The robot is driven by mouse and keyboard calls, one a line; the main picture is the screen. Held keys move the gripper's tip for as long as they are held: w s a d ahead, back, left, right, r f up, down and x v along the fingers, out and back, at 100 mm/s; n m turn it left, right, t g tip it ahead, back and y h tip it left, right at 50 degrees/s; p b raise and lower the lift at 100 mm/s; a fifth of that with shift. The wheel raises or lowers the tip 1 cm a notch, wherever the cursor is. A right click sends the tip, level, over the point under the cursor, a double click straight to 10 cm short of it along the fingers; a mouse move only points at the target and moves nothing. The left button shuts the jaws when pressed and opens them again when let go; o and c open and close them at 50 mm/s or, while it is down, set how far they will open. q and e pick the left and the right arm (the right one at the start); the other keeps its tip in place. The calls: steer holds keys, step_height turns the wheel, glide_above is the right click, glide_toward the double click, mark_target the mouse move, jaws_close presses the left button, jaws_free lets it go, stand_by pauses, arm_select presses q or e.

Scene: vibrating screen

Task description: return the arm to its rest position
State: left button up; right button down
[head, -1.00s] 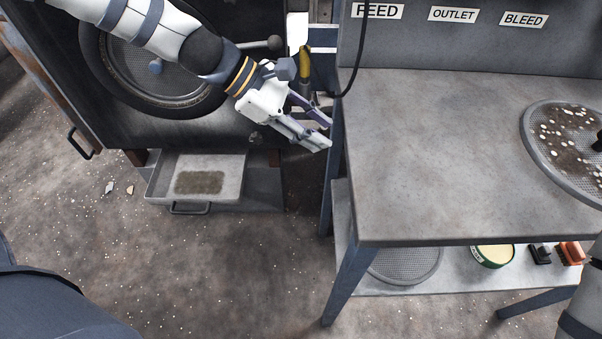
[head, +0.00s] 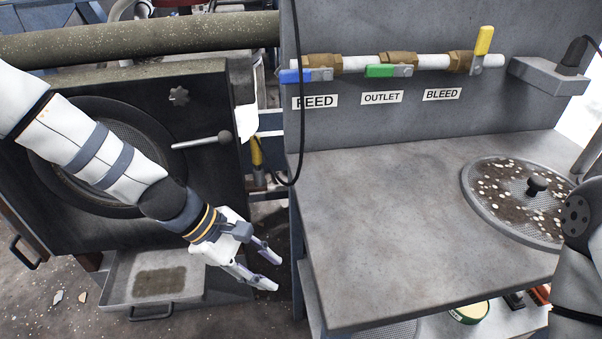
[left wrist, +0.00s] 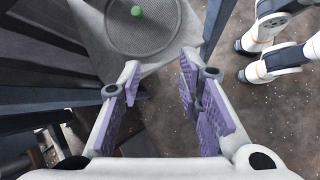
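My left arm comes in from the left in the head view, in front of the dark screen housing. Its gripper (head: 272,269) hangs in the gap left of the grey bench, pointing down and right. The fingers are apart with nothing between them. In the left wrist view the purple-padded fingers (left wrist: 162,90) are spread and empty, with floor and a lower shelf beyond them. Part of my right arm (head: 585,270) shows at the right edge of the head view; its gripper is out of the picture.
The bench (head: 400,210) stands close right of the left gripper, with a round mesh screen (head: 490,215) on it. A tray (head: 205,285) lies below the housing. Valves with blue (head: 292,76), green (head: 380,71) and yellow (head: 484,40) handles line the panel. A mesh disc (left wrist: 125,30) lies on the lower shelf.

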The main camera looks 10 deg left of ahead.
arm_select(q)
steer(key=s+a+f+m+g+y, duration=0.25)
steer(key=s+f+m, duration=0.25)
steer(key=s+f, duration=0.6)
steer(key=s+a+f+m+y, duration=0.1)
steer(key=s+a+m+y, duration=0.1)
steer(key=s+m, duration=0.3)
steer(key=s+a+m+g+y, duration=0.1)
steer(key=s+m, duration=0.4)
steer(key=s, duration=0.8)
steer(key=shift+s+a+f+m+y, duration=0.2)
steer(key=shift+a+f+m+y, duration=0.2)
steer(key=shift+a+y, duration=0.6)
steer(key=shift+a, duration=0.15)
